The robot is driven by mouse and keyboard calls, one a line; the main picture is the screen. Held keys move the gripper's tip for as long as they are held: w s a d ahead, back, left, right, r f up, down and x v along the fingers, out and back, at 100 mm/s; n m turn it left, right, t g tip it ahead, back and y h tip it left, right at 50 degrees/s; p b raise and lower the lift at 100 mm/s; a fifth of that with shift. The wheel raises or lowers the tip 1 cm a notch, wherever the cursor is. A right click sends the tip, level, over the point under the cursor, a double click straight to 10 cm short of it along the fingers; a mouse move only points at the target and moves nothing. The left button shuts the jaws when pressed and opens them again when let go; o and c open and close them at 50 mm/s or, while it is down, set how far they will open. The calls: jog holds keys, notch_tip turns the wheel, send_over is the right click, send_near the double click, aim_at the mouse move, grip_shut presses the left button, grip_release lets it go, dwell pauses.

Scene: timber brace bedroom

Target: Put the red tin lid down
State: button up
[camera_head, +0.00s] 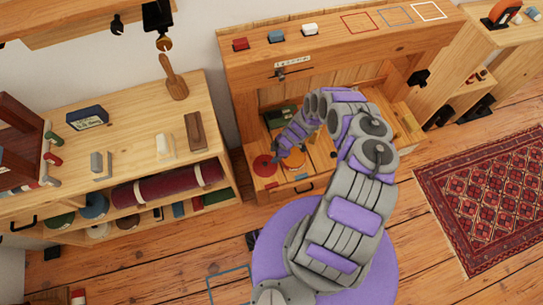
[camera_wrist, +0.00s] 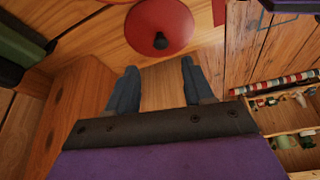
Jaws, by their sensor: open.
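The red tin lid (camera_head: 263,166) lies flat on the wooden surface at the front left of the low cabinet in the head view. In the wrist view the red lid (camera_wrist: 155,26) shows its dark knob and lies just beyond my fingertips. My gripper (camera_wrist: 157,78) is open, with its two blue-grey fingers apart and bare wood between them. No contact between the fingers and the lid shows. In the head view my gripper (camera_head: 278,153) is small, close to the right of the lid, and partly hidden by my arm.
An orange round thing (camera_head: 293,158) lies right of the lid, with a green box (camera_head: 281,116) behind. The cabinet's upper shelf (camera_head: 340,45) carries small red, blue and white blocks and coloured outlines. A workbench (camera_head: 130,120) stands left; a patterned rug (camera_head: 490,190) lies right.

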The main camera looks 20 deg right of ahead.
jog(key=d+r+m+h, duration=0.1)
jog(key=d+r, duration=0.2)
jog(key=r, duration=0.3)
jog(key=w+d+r+m+g, duration=0.1)
jog(key=d+r, duration=0.2)
jog(key=r, duration=0.3)
jog(key=d+r+m+h, duration=0.1)
jog(key=d+r, duration=0.2)
jog(key=r, duration=0.4)
jog(key=s+a+r+m+g+h, duration=0.1)
jog(key=s+r+m, duration=0.15)
jog(key=r, duration=0.85)
jog(key=s+r+m+h, duration=0.1)
jog(key=s+r+m, duration=0.15)
jog(key=r, duration=0.75)
jog(key=s+a+r+m, duration=0.2)
jog(key=s+a+r, duration=0.2)
jog(key=s+r, duration=0.3)
jog(key=s+a+r+m, duration=0.2)
jog(key=s+a+r, duration=0.25)
jog(key=r, duration=0.55)
jog(key=s+a+r+m, duration=0.1)
jog(key=s+a+r, duration=0.1)
jog(key=s, duration=0.7)
jog(key=s+a+r+m, duration=0.2)
jog(key=s+r, duration=0.1)
jog(key=s, duration=0.6)
jog(key=shift+r+g, duration=0.2)
jog(key=shift+g, duration=0.2)
